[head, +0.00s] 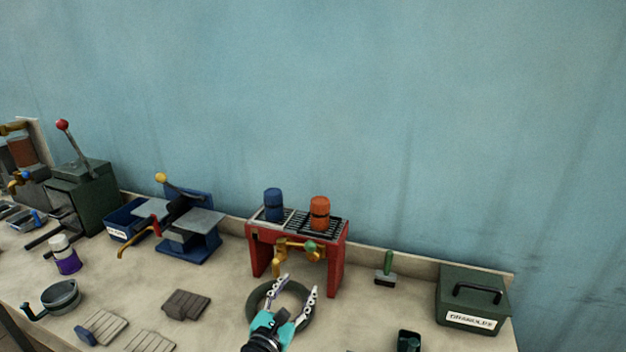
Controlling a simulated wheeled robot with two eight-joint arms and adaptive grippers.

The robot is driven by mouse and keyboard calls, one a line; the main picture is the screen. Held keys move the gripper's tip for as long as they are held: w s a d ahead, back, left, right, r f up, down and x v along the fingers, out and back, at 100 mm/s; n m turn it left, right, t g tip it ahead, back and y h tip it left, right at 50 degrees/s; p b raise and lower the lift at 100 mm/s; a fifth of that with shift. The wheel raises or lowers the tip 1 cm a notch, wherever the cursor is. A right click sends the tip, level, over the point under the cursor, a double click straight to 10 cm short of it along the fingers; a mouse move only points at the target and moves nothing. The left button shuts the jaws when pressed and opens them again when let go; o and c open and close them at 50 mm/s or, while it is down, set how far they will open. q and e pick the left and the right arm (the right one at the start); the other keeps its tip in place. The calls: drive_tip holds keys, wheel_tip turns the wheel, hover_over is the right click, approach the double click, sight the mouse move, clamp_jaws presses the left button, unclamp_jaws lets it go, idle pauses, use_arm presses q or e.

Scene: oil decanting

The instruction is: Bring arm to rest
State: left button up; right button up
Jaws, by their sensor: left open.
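My left gripper (293,291) is in the head view at the lower middle, with its two fingers spread and nothing between them. It is over a dark ring (259,297) that lies on the workbench in front of a red stand (333,274). The stand has brass taps (284,262) on its front. A blue canister (273,206) and an orange canister (320,213) stand upright on its grated top. I cannot tell whether the fingers touch the ring. My right gripper is not in view.
The workbench (225,283) runs along a blue wall. A blue press (185,235) and a dark green lever machine (85,190) stand at left. A green-handled brush (386,268) and a green box (472,299) are at right. A pan (61,296) and a purple-white bottle (65,256) stand front left.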

use_arm(q)
drive_tip(key=s+m+g, duration=0.5)
drive_tip(key=s+m, duration=0.3)
drive_tip(key=m, duration=0.9)
drive_tip(key=s+a+f+m+g+y, duration=0.2)
drive_tip(key=s+a+f+m+y, duration=0.1)
drive_tip(key=s+a+m, duration=0.3)
drive_tip(key=s+a+f+m+g+y, duration=0.2)
drive_tip(key=s+a+f+m+y, duration=0.1)
drive_tip(key=s+a+m, duration=0.3)
drive_tip(key=shift+s+a+m+g, duration=0.3)
drive_tip(key=shift+s+m+g, duration=0.15)
drive_tip(key=shift+s, duration=0.4)
